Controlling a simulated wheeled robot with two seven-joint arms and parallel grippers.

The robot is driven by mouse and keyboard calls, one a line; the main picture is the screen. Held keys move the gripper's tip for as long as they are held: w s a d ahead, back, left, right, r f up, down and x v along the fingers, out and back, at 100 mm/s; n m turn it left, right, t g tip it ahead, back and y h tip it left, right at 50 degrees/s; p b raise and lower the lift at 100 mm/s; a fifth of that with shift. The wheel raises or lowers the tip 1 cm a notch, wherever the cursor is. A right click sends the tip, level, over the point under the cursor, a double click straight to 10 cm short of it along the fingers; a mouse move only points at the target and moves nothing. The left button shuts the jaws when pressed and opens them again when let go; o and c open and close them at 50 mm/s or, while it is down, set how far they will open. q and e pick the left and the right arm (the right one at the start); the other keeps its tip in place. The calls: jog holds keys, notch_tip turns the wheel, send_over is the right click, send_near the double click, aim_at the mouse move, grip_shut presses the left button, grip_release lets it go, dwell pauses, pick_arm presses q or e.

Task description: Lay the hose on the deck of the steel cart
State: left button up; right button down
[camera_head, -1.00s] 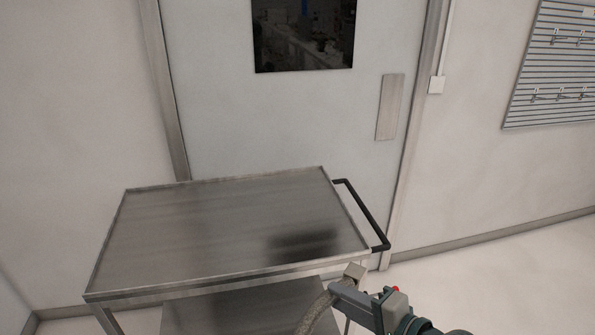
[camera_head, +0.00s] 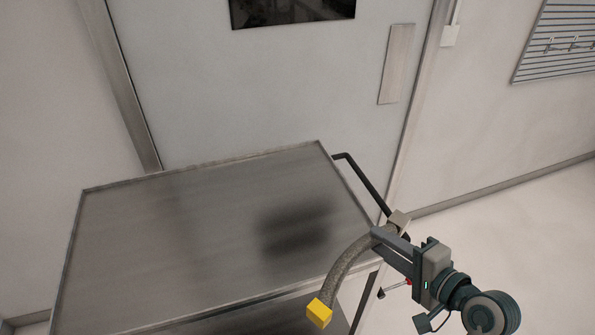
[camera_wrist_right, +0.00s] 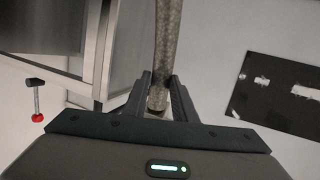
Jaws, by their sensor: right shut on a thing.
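The hose (camera_head: 347,260) is grey and braided, with a yellow block-shaped end hanging low and a pale metal end at the top. My right gripper (camera_head: 386,238) is shut on the hose near the pale end, at the cart's right front corner. In the right wrist view the hose (camera_wrist_right: 168,45) runs up and away from between the fingers (camera_wrist_right: 158,98). The steel cart's deck (camera_head: 160,240) is flat, bare and low-rimmed, with a dark shadow on its right part. The hose's lower end hangs in front of the deck's front edge. My left gripper is not in view.
The cart's black handle (camera_head: 365,185) sticks out at its right end, close behind my right gripper. A door (camera_head: 270,90) stands behind the cart. A dark flat panel (camera_wrist_right: 280,95) lies at the right in the right wrist view. The floor to the right is clear.

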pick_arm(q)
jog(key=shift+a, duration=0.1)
pick_arm(e)
jog(key=shift+w+r, duration=0.1)
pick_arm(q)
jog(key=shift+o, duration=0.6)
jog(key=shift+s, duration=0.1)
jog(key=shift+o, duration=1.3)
pick_arm(e)
jog(key=shift+w+r, duration=0.15)
jog(key=shift+w, duration=0.1)
pick_arm(q)
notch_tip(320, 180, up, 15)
jog(key=p, duration=1.4)
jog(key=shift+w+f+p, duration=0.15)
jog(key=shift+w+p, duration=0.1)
jog(key=shift+p, duration=0.1)
pick_arm(e)
jog(key=w+a+r, duration=0.2)
jog(key=w+a, duration=1.4)
jog(key=a, duration=0.2)
jog(key=shift+w+a+y, duration=0.2)
jog(key=shift+a+y, duration=0.1)
jog(key=shift+a, duration=0.1)
